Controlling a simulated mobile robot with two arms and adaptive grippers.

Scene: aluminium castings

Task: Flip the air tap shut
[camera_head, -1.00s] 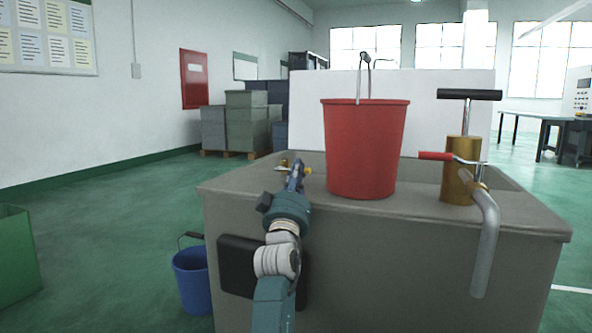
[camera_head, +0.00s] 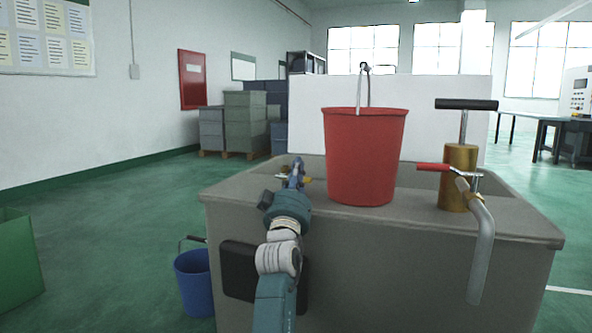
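A red bucket (camera_head: 365,158) stands on the grey trough (camera_head: 400,255), close right of my gripper. Further right is a brass pump (camera_head: 459,160) with a red lever (camera_head: 432,167) and a bent grey spout (camera_head: 482,255). A blue bucket (camera_head: 193,282) stands left on the floor.

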